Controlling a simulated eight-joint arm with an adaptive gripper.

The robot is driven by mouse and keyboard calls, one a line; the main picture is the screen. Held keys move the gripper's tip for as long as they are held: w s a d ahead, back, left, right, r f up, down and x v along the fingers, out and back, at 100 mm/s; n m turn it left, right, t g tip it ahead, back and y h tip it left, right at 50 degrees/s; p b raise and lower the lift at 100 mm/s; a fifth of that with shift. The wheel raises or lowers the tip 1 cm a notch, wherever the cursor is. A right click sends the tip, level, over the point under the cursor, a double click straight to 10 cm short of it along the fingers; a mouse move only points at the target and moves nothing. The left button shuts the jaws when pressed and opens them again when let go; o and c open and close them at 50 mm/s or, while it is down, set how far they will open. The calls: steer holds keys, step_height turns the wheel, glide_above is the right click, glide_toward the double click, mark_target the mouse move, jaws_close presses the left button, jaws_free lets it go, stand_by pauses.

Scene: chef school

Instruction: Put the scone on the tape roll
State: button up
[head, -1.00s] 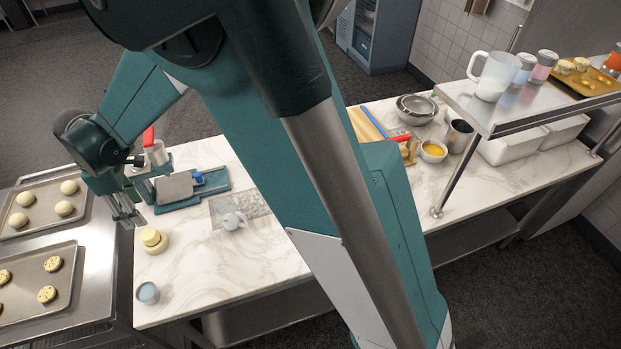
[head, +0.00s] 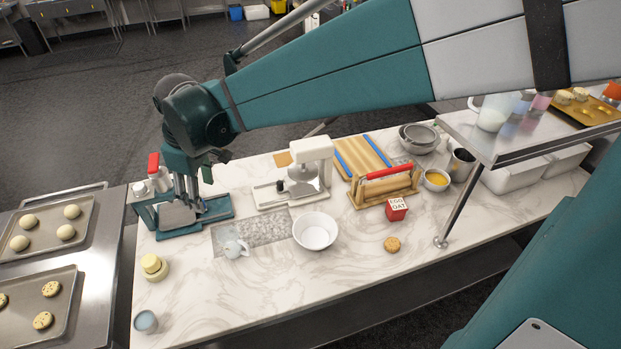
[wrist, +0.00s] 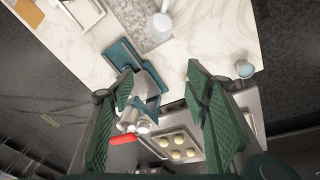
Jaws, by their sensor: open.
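A small round golden-brown piece (head: 392,244), which looks like the scone, lies on the marble counter right of centre in the head view. A pale yellow round stack (head: 152,265) near the counter's left end may be the tape roll; I cannot tell its parts for sure. My gripper (head: 186,194) points down over the teal device at the back left, well to the left of the scone. In the wrist view my gripper (wrist: 160,92) is open, with nothing between its green fingers. Neither the scone nor the yellow stack is clear there.
A white bowl (head: 316,232), a red-and-white box (head: 397,209) and a red-handled wooden tool (head: 385,188) stand near the scone. A white press (head: 305,175) stands mid-counter. A raised steel shelf (head: 500,143) overhangs the right. Baking trays (head: 36,325) lie left. The front counter is mostly clear.

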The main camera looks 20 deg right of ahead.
steer(key=s+d+r+m+t, duration=0.1)
steer(key=s+d+r+m, duration=0.2)
steer(key=d, duration=0.5)
steer(key=s+d+r+m+t, duration=0.1)
steer(key=s+d+r+m, duration=0.15)
steer(key=s+d, duration=0.5)
steer(key=s+d+f+m+t, duration=0.1)
steer(key=s+d+m, duration=0.2)
steer(key=d, duration=0.4)
steer(key=s+d+f+m+t+h, duration=0.1)
steer(key=s+d+f+m, duration=0.1)
steer(key=s+d, duration=0.4)
steer(key=shift+s+d+m+t, duration=0.25)
steer(key=shift+d+m+t, duration=0.15)
steer(key=shift+m, duration=0.15)
